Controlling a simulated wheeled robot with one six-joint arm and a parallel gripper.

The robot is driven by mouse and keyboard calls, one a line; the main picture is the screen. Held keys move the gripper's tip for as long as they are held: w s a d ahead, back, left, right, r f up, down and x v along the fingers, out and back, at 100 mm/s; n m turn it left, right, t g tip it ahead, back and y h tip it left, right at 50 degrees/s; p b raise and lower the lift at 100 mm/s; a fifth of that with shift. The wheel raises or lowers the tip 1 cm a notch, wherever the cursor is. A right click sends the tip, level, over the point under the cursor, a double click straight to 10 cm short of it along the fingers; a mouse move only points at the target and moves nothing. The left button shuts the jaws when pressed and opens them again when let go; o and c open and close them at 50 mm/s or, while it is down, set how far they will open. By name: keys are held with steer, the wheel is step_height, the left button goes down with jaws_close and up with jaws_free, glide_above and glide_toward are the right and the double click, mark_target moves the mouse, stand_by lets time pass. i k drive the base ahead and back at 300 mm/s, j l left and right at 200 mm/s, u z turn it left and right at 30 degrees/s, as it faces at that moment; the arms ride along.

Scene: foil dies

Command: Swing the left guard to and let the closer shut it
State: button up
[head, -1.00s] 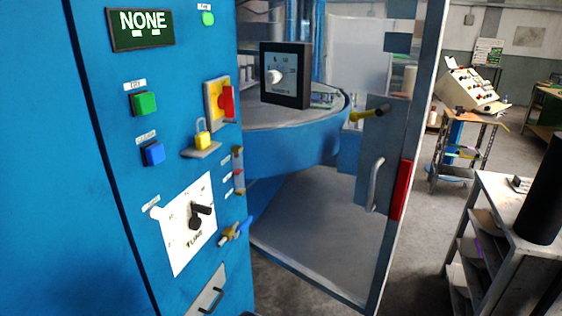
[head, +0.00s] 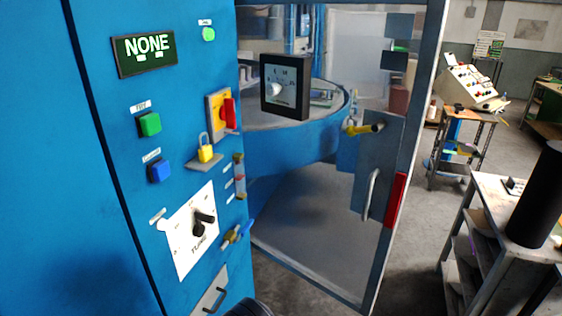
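The guard (head: 310,215) is a clear panel in a blue-grey frame, right of the blue cabinet front. It appears to stand open, angled out toward me. On its right side are a pale upright pull handle (head: 371,194), a red strip (head: 394,200) and a yellow lever knob (head: 364,128) on a grey-blue plate. A round blue machine table (head: 290,150) shows through the panel. Only this one guard is in view, and the closer cannot be made out. My gripper is not in view; a dark rounded part, possibly my arm, shows at the bottom edge.
The cabinet (head: 110,200) carries buttons, a red switch (head: 229,112), a yellow padlock (head: 205,150) and a dial plate (head: 192,230). A shelf unit (head: 490,195) with a black cylinder (head: 537,195) stands right. Floor shows between.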

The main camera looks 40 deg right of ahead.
mark_target(385, 159)
steer(key=i+z, duration=0.1)
steer(key=z, duration=0.7)
steer(key=i+j+z, duration=0.1)
steer(key=z, duration=0.35)
steer(key=i+z, duration=0.1)
steer(key=z, duration=0.3)
steer(key=j+z, duration=0.15)
steer(key=z, duration=0.25)
